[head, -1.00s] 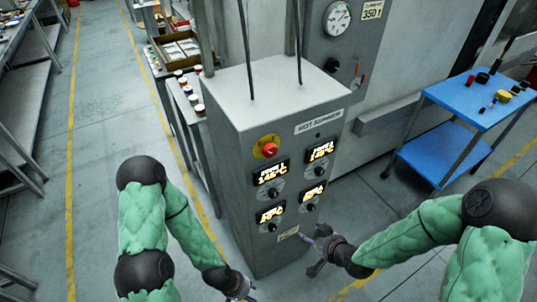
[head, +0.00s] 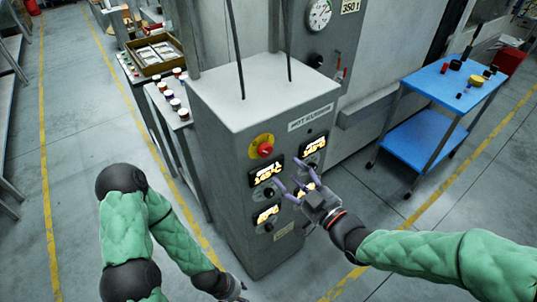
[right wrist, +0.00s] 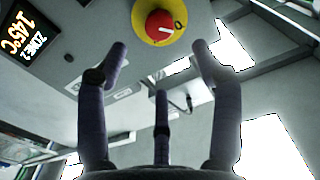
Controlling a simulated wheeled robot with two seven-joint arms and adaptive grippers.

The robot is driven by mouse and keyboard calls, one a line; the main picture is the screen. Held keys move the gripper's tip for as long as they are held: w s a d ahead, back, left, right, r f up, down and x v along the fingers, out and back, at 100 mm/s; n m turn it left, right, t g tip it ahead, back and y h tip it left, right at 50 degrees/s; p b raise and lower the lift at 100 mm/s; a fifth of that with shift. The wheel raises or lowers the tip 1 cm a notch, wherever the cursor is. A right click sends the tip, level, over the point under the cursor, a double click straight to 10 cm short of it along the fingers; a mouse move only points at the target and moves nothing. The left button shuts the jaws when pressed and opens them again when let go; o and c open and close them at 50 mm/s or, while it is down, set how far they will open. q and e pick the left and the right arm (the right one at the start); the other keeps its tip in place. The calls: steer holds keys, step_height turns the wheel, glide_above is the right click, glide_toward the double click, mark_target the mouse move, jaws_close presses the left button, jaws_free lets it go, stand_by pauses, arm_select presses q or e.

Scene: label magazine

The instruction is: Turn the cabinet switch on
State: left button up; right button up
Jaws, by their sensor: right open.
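The grey control cabinet (head: 225,165) stands in the middle of the head view. Its red rotary switch (head: 265,151) sits on a round yellow plate on the upper left of the front panel. In the right wrist view the red switch (right wrist: 159,25) shows at the top centre, with a white mark on it. My right gripper (head: 289,172) is open and empty in front of the panel, below and right of the switch, over part of the displays. Its spread fingers (right wrist: 160,60) are apart from the switch. My left gripper (head: 234,289) is low at the cabinet's foot, partly cut off.
Lit temperature displays (head: 267,174) with black knobs sit below and right of the switch. Two dark rods rise from the cabinet top. A blue cart (head: 425,145) stands at the right and a shelf with jars (head: 172,98) behind left. The floor at left is clear.

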mark_target(268, 153)
steer(key=x, duration=1)
steer(key=shift+b, duration=0.4)
steer(key=c, duration=1.2)
